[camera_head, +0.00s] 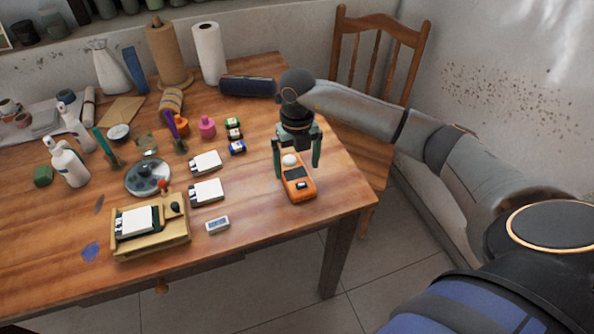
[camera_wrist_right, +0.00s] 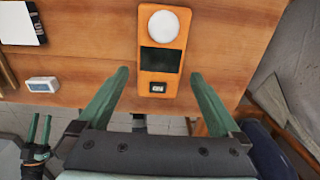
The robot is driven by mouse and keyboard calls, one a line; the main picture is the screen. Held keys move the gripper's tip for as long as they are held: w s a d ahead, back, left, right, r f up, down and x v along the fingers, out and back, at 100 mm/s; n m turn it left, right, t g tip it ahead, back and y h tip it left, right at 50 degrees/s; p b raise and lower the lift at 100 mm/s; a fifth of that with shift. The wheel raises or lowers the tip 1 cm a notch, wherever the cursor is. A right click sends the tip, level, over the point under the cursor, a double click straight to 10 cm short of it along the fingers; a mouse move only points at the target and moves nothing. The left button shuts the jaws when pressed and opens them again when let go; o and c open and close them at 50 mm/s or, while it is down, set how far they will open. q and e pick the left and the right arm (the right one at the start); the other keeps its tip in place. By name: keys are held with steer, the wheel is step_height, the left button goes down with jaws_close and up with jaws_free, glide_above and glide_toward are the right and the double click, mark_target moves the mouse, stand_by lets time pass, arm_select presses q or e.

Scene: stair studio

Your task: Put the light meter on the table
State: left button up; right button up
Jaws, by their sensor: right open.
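The light meter (camera_head: 299,187) is an orange handheld device with a white dome, a dark screen and a small button panel. It lies face up on the wooden table (camera_head: 250,225) near its right front corner. My right gripper (camera_head: 297,170) is above it, open and empty, with its green fingers to either side of the dome end. In the right wrist view the meter (camera_wrist_right: 160,88) shows between the fingertips with a gap on each side. My left gripper (camera_wrist_right: 40,128) shows small at the lower left of that view, its fingers apart with nothing between them.
A small white display device (camera_head: 217,224), white cards (camera_head: 206,191) and a wooden tray (camera_head: 150,250) lie to the left. A dark blue case (camera_head: 247,87) and paper rolls (camera_head: 209,52) are behind. A wooden chair (camera_head: 378,45) stands beyond the right edge.

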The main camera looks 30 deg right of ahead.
mark_target(297, 177)
step_height(297, 177, up, 9)
steer(key=shift+f, duration=0.15)
stand_by(0.6)
